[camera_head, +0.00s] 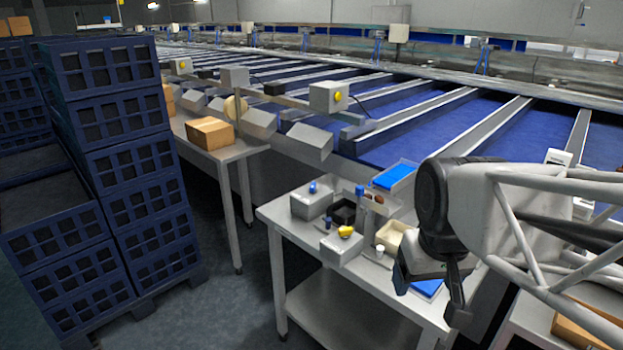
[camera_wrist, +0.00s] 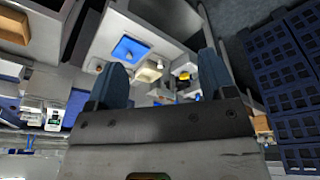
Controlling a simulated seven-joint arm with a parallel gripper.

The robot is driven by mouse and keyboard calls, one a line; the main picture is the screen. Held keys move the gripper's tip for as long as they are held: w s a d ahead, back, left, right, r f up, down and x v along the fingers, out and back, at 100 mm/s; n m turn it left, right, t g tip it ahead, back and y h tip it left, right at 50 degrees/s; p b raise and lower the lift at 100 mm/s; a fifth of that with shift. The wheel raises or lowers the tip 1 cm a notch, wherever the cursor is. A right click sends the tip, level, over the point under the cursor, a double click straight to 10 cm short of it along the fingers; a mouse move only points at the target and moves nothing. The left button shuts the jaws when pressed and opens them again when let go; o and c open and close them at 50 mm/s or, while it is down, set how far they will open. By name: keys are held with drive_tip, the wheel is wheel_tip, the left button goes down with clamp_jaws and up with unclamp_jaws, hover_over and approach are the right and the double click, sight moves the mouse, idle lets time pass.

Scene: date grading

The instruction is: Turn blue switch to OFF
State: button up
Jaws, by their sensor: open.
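A small blue switch (camera_head: 312,187) sits on top of a grey box (camera_head: 311,203) at the back left of the steel work table. Its setting is too small to read. A yellow knob (camera_head: 346,232) sits on another grey box (camera_head: 341,250) nearer the front, with a dark blue knob (camera_head: 327,223) beside it; the yellow knob also shows in the wrist view (camera_wrist: 183,76). My gripper (camera_head: 430,298) is open and empty, above the right part of the table, apart from the switch and to its right. Its two fingers also show in the wrist view (camera_wrist: 162,70).
A blue-lined tray (camera_head: 394,176), a cream container (camera_head: 390,236) and a small white cup (camera_head: 380,251) stand on the table (camera_head: 287,225). Stacked blue crates (camera_head: 125,140) stand at left. A sorting conveyor (camera_head: 430,130) runs behind. Open floor lies left of the table.

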drive_tip(key=w+a+r+n, duration=0.1)
drive_tip(key=w+r+n, duration=0.1)
drive_tip(key=w, duration=0.6)
drive_tip(key=w+a+r+n, duration=0.1)
drive_tip(key=w+r+n, duration=0.15)
drive_tip(key=w, duration=0.65)
drive_tip(key=n+g, duration=0.2)
drive_tip(key=n, duration=0.9)
hover_over(313, 185)
drive_tip(key=shift+m, duration=0.25)
drive_tip(key=f, duration=1.6)
drive_tip(key=shift+s+d+f, duration=0.15)
drive_tip(key=shift+s+f, duration=0.1)
drive_tip(key=shift+w+f, duration=0.3)
drive_tip(key=shift+w, duration=0.05)
drive_tip(key=shift+f, duration=0.1)
drive_tip(key=shift+f, duration=3.8)
